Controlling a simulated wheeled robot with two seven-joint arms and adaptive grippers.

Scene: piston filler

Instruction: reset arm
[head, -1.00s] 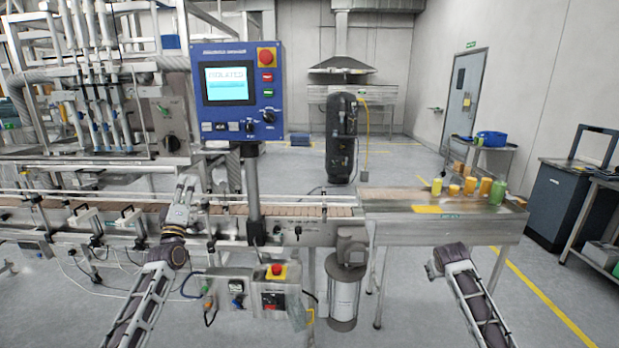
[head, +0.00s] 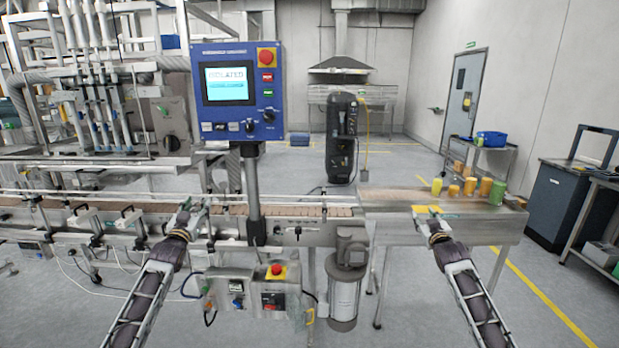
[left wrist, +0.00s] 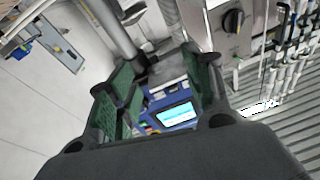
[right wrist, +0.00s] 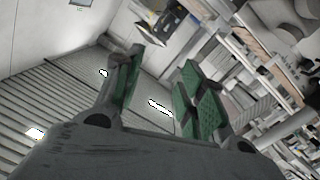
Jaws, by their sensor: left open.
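My left gripper (head: 190,207) is in front of the conveyor, left of the panel post, and looks empty. In the left wrist view (left wrist: 157,78) its green-padded fingers stand apart, with the blue panel and lit screen seen between them. My right gripper (head: 424,214) is at the front edge of the right-hand table, near its yellow patch, and is small in the head view. In the right wrist view (right wrist: 158,85) its green-padded fingers stand apart with nothing between them. Both arms reach forward from the bottom of the head view.
The blue control panel (head: 238,123) stands on a post over the conveyor (head: 300,211). A lower box with an emergency stop (head: 277,270) sits below it. Several yellow, orange and green containers (head: 470,187) stand on the right-hand table (head: 390,200).

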